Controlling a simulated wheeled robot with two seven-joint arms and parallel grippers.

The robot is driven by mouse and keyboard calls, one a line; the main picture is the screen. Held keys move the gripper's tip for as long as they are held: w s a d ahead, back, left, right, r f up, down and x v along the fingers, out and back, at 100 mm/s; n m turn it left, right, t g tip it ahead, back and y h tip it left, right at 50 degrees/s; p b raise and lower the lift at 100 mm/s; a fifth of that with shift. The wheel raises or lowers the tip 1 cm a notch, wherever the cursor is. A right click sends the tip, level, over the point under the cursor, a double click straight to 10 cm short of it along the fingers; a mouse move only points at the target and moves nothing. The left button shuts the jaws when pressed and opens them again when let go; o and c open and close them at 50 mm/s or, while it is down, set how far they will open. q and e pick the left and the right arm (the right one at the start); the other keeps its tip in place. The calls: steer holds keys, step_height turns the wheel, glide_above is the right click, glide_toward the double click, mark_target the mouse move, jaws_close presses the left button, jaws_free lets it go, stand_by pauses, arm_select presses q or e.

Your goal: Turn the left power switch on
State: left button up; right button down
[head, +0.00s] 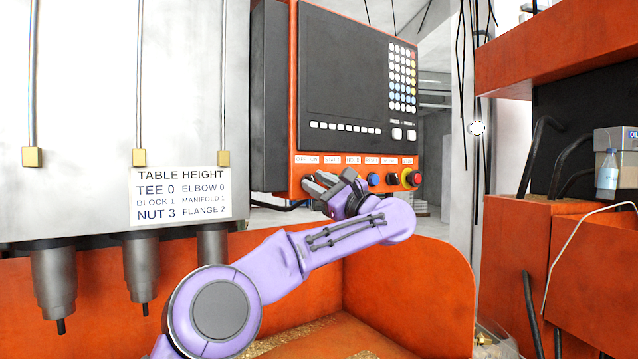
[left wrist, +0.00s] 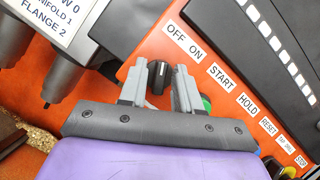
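The power switch (left wrist: 157,78) is a black rotary knob below the OFF and ON labels (left wrist: 187,38) on the orange control panel (head: 310,172). In the left wrist view it shows between the two grey fingers of my left gripper (left wrist: 161,88), which are apart with a gap on each side of the knob. I cannot tell whether the fingers reach around it in depth or which label it points to. In the head view my left gripper (head: 322,186) is at the panel's lower left and hides the knob. My right gripper is not in view.
A green button (left wrist: 206,103) sits close to the right finger. Blue (head: 373,179), black and red buttons (head: 415,178) continue rightward along the panel.

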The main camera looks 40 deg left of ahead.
arm_select(q)
steer(key=shift+w+f, duration=0.1)
jaws_close()
steer(key=shift+f, duration=0.1)
steer(key=shift+a+f+m+t+h+b, duration=0.1)
steer(key=shift+m+t+h+b, duration=0.2)
steer(key=shift+m+t+b, duration=1.85)
steer(key=shift+d+r+m+t+h+b, duration=0.1)
steer(key=shift+m+t+h+b, duration=0.35)
steer(key=shift+m, duration=3.2)
steer(key=shift+a+f+m+t+h+b, duration=0.15)
steer(key=shift+m+t+b, duration=1.4)
steer(key=shift+m, duration=1.35)
steer(key=shift+t, duration=0.25)
steer(key=shift+o, duration=1.5)
jaws_free()
steer(key=shift+a, duration=0.1)
